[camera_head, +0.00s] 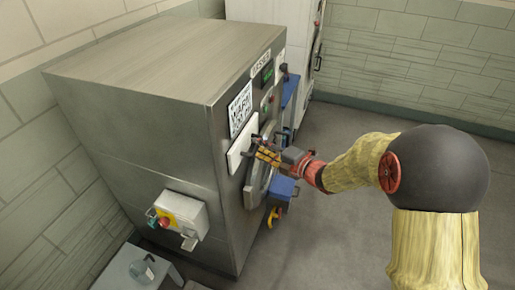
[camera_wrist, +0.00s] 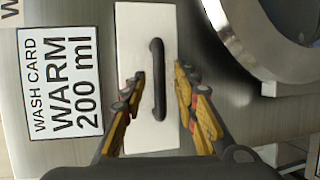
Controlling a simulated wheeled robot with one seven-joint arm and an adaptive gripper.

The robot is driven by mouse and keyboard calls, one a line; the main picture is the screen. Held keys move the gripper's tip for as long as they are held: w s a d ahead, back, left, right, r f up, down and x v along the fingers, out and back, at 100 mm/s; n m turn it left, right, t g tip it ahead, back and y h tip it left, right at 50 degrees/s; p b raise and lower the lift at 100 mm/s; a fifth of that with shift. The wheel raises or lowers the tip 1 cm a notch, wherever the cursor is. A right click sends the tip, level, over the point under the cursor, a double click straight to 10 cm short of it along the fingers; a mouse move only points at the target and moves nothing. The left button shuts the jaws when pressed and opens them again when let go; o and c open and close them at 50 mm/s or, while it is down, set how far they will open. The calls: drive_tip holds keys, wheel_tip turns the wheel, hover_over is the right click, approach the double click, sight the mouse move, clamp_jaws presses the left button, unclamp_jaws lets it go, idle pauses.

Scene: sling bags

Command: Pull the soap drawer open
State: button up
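The soap drawer (camera_wrist: 133,40) is a flat white panel on the front of a steel washing machine, flush as far as I can see. Its dark bar handle (camera_wrist: 158,80) stands between the two finger pairs of my gripper (camera_wrist: 161,73) in the wrist view. The fingers are spread apart, with gaps to the handle on both sides; whether they reach to its depth is unclear. In the head view the white drawer front (camera_head: 237,153) is partly behind my gripper (camera_head: 265,154), whose yellow fingers are close to it.
A "WASH CARD WARM 200 ml" sign (camera_wrist: 61,82) is left of the drawer in the wrist view. The round door ring (camera_wrist: 245,45) is to the right. A grey box with a red button (camera_head: 180,217) sticks out from the machine's side. Open floor (camera_head: 335,240) lies in front.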

drive_tip(key=shift+x, duration=0.75)
drive_tip(key=c, duration=0.3)
drive_tip(key=c, duration=0.4)
drive_tip(key=shift+d+f, duration=0.1)
clamp_jaws()
